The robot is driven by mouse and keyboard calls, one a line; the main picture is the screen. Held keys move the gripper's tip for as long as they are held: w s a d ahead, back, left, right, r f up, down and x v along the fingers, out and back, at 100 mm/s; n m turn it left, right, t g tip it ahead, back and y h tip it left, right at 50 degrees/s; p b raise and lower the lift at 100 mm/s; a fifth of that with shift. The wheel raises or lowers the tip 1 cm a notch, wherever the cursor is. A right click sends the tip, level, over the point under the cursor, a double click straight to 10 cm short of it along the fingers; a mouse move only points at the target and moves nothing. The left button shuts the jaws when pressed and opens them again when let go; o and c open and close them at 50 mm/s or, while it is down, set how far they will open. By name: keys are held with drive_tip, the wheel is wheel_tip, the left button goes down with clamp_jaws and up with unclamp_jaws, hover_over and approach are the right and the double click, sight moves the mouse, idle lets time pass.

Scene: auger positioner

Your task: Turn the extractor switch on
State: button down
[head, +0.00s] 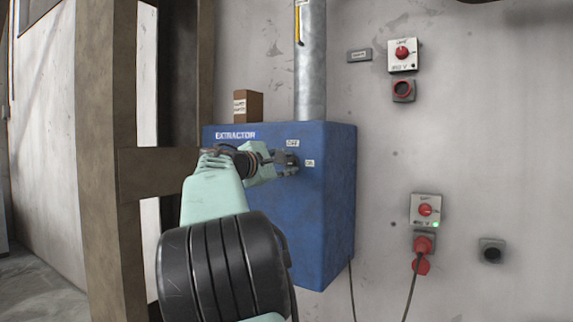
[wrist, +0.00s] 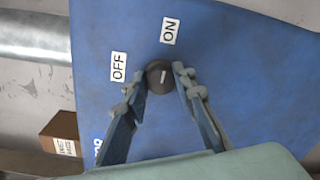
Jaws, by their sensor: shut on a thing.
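The extractor is a blue box (head: 323,215) on the wall, lettered EXTRACTOR on its front. Its switch is a dark round knob (wrist: 159,77) with a short white mark. In the wrist view the OFF label (wrist: 118,67) is left of the knob and the ON label (wrist: 170,31) is above it. The white mark stands nearly upright, roughly in line with ON. My gripper (head: 291,165) is at the box front in the head view and hides the knob there. In the wrist view my gripper (wrist: 160,86) is shut on the knob, one finger on each side.
A small brown box (head: 248,106) and a metal pipe (head: 311,75) are on top of the extractor. A brown post and crossbar (head: 155,172) stand close on the left. Two red-knobbed switch boxes (head: 402,54) (head: 426,210) are on the wall to the right, with a cable below the lower one.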

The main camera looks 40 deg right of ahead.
drive_tip(key=c, duration=1.6)
unclamp_jaws()
drive_tip(key=shift+a, duration=0.35)
drive_tip(key=v, duration=1.1)
drive_tip(key=shift+s, duration=0.15)
drive_tip(key=shift+a, duration=0.15)
